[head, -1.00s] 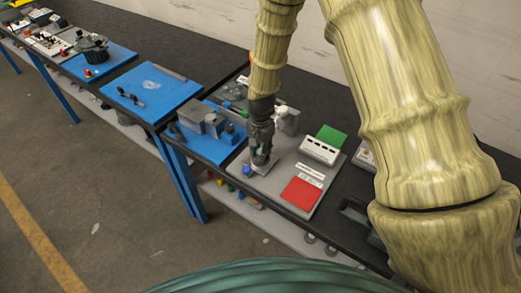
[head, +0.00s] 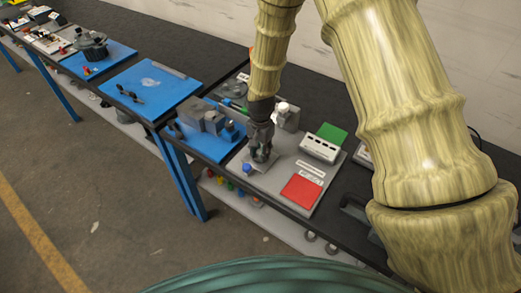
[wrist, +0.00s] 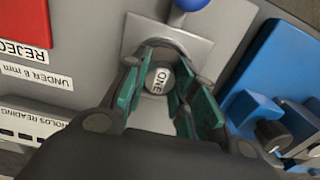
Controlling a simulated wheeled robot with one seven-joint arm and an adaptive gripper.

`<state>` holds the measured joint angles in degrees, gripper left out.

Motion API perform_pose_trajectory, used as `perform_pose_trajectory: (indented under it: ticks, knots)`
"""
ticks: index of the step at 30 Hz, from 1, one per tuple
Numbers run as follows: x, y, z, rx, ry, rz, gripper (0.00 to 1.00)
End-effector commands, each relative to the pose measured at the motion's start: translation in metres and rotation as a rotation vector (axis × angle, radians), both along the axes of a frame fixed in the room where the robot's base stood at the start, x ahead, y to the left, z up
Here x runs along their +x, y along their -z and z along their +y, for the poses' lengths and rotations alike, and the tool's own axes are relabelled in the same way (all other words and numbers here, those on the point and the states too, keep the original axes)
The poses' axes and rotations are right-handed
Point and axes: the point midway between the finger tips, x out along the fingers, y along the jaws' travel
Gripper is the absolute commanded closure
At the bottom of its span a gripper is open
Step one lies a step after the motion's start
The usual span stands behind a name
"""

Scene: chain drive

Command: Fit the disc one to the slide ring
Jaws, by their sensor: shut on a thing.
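My gripper (wrist: 160,72) is shut on a round grey disc marked ONE (wrist: 159,79), whose face shows between the green-lined fingers in the wrist view. In the head view my gripper (head: 262,155) points down over a small pale metal plate (head: 254,169), and the fingers hide the disc. The plate also shows in the wrist view (wrist: 195,48), under the fingers. A blue ball knob (wrist: 190,3) stands at its edge; it also shows in the head view (head: 247,168). I cannot make out the slide ring; it may be hidden by the disc and fingers.
The grey board carries a red panel (head: 301,190), a green panel (head: 332,133) and a white slotted box (head: 320,149). A blue board (head: 205,140) with grey blocks lies to the left. A grey block with a white top (head: 286,117) stands behind my gripper.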

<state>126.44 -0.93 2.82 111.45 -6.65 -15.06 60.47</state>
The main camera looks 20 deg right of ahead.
Motion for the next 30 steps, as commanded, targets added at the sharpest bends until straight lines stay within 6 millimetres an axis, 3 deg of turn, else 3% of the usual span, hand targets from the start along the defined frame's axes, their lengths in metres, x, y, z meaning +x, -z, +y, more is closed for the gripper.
perform_pose_trajectory:
  ticks: [2,3,7,20,30]
  knots:
    - [0.000,0.002,0.000,0.000,0.000,0.000,1.00]
    - [0.000,0.001,0.000,0.000,0.000,0.000,0.70]
    - [0.000,0.001,0.000,0.000,0.000,0.000,0.48]
    - [0.000,-0.005,0.000,0.000,0.000,-0.001,0.48]
    - [0.001,-0.053,0.000,0.000,0.000,-0.003,0.48]
